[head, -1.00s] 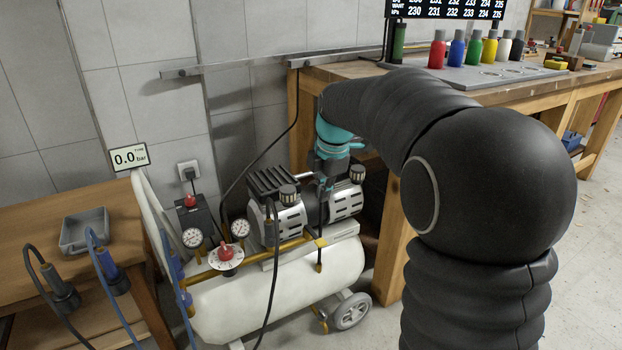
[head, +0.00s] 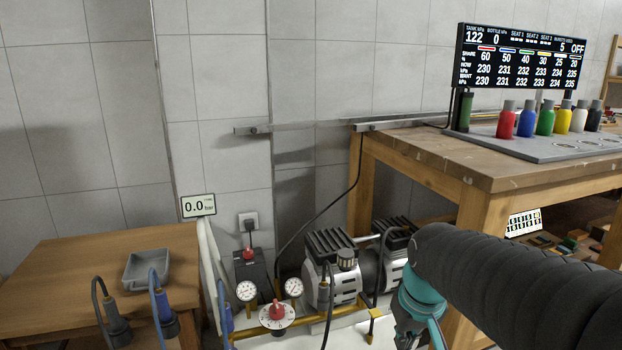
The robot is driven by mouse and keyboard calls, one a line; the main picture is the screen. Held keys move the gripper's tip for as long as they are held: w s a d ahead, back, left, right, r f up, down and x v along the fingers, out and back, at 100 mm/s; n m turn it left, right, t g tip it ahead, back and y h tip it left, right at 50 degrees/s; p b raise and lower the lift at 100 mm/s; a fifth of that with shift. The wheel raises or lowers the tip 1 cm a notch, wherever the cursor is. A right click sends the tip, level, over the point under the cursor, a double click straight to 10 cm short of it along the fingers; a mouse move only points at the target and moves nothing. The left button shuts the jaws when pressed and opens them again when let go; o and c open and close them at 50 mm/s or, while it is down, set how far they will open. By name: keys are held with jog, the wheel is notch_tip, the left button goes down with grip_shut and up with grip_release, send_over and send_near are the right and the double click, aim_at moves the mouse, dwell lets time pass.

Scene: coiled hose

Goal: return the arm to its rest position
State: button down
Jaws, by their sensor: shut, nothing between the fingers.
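My arm (head: 530,285), in a black ribbed sleeve, reaches in from the lower right of the head view. It ends in a teal wrist (head: 424,298). My gripper (head: 406,332) hangs below the wrist, shut and empty, just right of the compressor motors (head: 335,285). Its fingertips are at or below the bottom edge of the picture and are hard to make out.
A wooden workbench (head: 440,150) stands behind the arm, bearing several coloured bottles (head: 506,122) and a display (head: 520,60). Gauges and a red knob (head: 277,308) sit left of the motors. A wooden table (head: 60,270) with a grey tray (head: 146,268) is at left.

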jog(key=s+r+m+t, duration=0.1)
jog(key=s+r+t, duration=0.1)
jog(key=s, duration=0.9)
jog(key=shift+s+a+m+t, duration=0.25)
jog(key=shift+s+m+t, duration=0.05)
jog(key=shift+s, duration=0.05)
